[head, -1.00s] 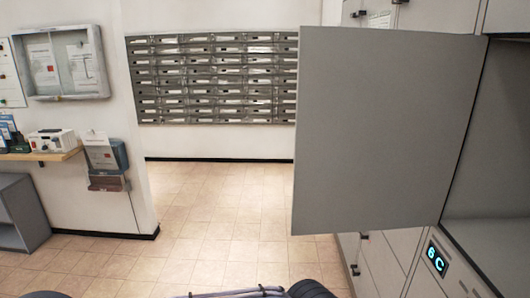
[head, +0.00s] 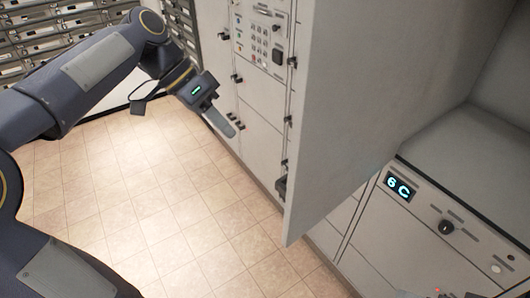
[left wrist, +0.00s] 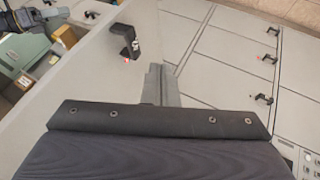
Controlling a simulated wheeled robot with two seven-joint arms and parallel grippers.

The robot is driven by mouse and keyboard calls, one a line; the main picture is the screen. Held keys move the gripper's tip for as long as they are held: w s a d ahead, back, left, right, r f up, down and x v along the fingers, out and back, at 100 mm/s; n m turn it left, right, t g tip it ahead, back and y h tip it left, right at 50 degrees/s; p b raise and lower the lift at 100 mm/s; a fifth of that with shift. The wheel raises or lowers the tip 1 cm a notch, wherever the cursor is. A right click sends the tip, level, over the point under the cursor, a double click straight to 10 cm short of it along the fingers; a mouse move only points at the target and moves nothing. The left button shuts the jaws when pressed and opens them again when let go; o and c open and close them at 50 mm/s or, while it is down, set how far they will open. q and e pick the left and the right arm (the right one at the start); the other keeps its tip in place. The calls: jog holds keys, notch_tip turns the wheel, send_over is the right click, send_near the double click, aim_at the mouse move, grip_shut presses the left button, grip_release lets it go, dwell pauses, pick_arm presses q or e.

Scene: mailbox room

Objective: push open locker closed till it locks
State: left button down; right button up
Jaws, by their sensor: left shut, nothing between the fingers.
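The open locker door (head: 360,110) is a large flat grey panel. It stands swung out from the locker bank in the head view, with its inner face towards me. The open locker compartment (head: 485,130) shows to its right, above a panel with a lit "6C" display (head: 400,187). My left gripper (head: 236,128) is shut and empty, on the left, outer side of the door, apart from it in the head view. In the left wrist view the shut fingers (left wrist: 156,72) point over a grey panel with a black handle (left wrist: 125,42) and a small red light.
More closed lockers with black handles (head: 237,78) and a keypad panel (head: 262,38) line the wall behind the door. Grey mailboxes (head: 40,35) stand at the far left. The tiled floor (head: 150,190) left of the door is clear.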

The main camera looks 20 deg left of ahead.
pick_arm(q)
jog(key=s+d+f+p, duration=0.1)
jog(key=d+f+p, duration=0.1)
jog(key=d+f, duration=0.5)
jog(key=d, duration=0.2)
jog(key=shift+d+f, duration=0.15)
jog(key=shift+d, duration=0.15)
